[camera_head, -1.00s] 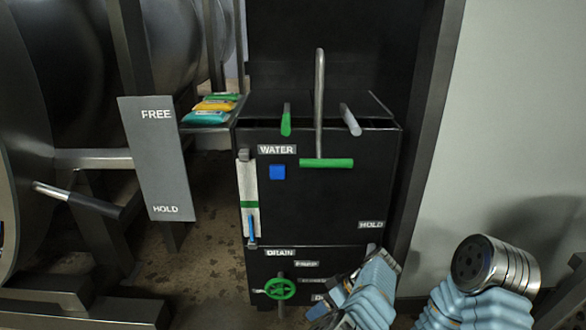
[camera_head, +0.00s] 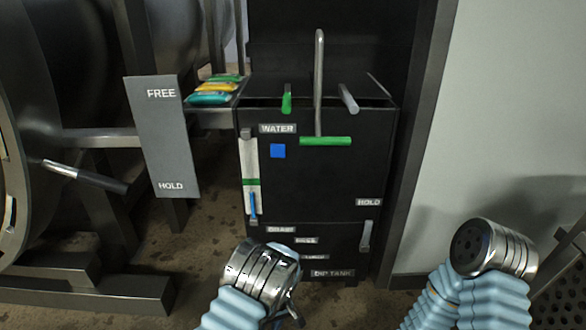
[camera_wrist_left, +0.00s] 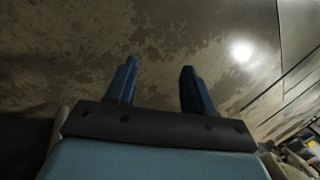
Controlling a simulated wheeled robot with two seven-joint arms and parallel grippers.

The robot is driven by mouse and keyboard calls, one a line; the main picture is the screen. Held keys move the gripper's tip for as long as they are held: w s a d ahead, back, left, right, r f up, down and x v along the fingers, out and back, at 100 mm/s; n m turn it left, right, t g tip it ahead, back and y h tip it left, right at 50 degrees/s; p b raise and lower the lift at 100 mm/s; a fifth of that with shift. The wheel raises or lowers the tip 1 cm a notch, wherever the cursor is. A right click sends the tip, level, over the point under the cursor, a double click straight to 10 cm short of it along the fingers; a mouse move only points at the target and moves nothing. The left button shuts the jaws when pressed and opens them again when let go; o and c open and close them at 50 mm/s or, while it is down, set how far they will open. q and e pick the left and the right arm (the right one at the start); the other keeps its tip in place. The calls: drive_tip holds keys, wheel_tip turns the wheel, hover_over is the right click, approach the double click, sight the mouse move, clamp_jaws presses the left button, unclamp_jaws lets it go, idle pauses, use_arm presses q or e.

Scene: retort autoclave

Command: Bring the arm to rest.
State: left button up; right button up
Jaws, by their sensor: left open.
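My left arm (camera_head: 255,275) comes up from the bottom of the head view, in front of the lower part of the black panel (camera_head: 330,180). In that view its gripper is mostly hidden behind its own links. In the left wrist view my left gripper (camera_wrist_left: 159,84) has its two dark blue fingers apart, with nothing between them.
A FREE/HOLD plate (camera_head: 162,137) and a lever (camera_head: 85,176) stand at left. Colored packs (camera_head: 216,88) lie on a shelf. Open floor lies left of my arm.

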use_arm(q)
drive_tip(key=s+a+f+m+h, duration=0.1)
drive_tip(key=s+a+f+h, duration=0.15)
drive_tip(key=s, duration=0.35)
drive_tip(key=s+a+f+m+h, duration=0.1)
drive_tip(key=s+a+f+h, duration=0.15)
drive_tip(key=s, duration=0.25)
drive_tip(key=s+r+m+t+h, duration=0.3)
drive_tip(key=s+r, duration=0.1)
drive_tip(key=s, duration=0.5)
wheel_tip(320, 180, up, 12)
drive_tip(key=p, duration=1.2)
drive_tip(key=shift+w+d, duration=0.25)
drive_tip(key=shift+d, duration=0.1)
drive_tip(key=shift+r, duration=0.1)
drive_tip(key=shift+c, duration=0.4)
